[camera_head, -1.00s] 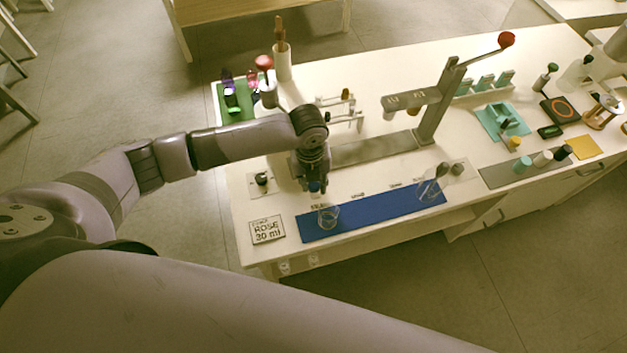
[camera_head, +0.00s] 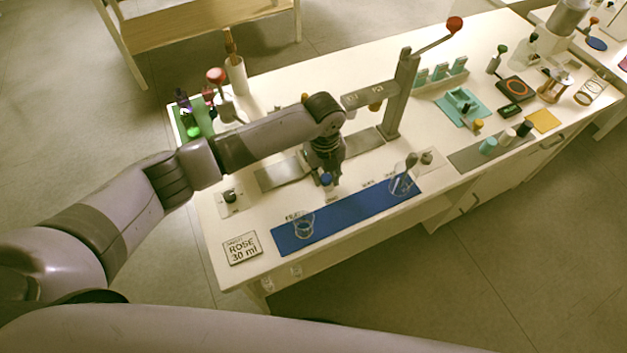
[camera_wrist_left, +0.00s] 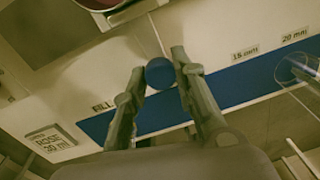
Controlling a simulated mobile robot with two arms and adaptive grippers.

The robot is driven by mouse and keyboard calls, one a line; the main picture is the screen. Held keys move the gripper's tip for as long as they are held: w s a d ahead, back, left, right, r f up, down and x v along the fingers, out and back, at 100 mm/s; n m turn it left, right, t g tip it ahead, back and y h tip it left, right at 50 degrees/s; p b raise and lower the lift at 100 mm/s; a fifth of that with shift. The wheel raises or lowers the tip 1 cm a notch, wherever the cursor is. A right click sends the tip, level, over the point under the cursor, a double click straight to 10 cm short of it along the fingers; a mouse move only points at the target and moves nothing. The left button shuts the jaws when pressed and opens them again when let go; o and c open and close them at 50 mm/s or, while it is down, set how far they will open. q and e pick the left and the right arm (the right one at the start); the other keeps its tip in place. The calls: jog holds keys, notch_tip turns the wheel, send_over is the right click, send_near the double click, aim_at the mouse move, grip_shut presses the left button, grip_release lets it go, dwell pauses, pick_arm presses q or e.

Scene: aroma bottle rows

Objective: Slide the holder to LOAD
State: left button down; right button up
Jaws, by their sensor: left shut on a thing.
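My left gripper (camera_head: 327,178) is shut on a small round blue knob (camera_head: 326,181), which I take to be the holder's handle. The knob also shows between the two fingertips in the left wrist view (camera_wrist_left: 160,73). The rest of the holder is hidden by the gripper or too small to tell. A grey metal rail (camera_head: 281,173) shows to the left of the gripper and again to its right. The label FILL (camera_wrist_left: 103,106) is left of the knob, and other small labels are to its right. I cannot read LOAD on any of them. My right gripper is not in view.
A blue mat (camera_head: 340,216) lies in front, with a glass beaker (camera_head: 303,226) at its left and another glass (camera_head: 402,184) at its right. A press with a red-knobbed lever (camera_head: 455,24) stands to the right. A ROSE 30 ml card (camera_head: 242,248) lies front left.

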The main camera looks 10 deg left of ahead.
pick_arm(q)
jog(key=c, duration=1.3)
grip_release()
notch_tip(320, 180, up, 12)
jog(key=shift+s+a, duration=0.15)
jog(key=shift+a, duration=0.2)
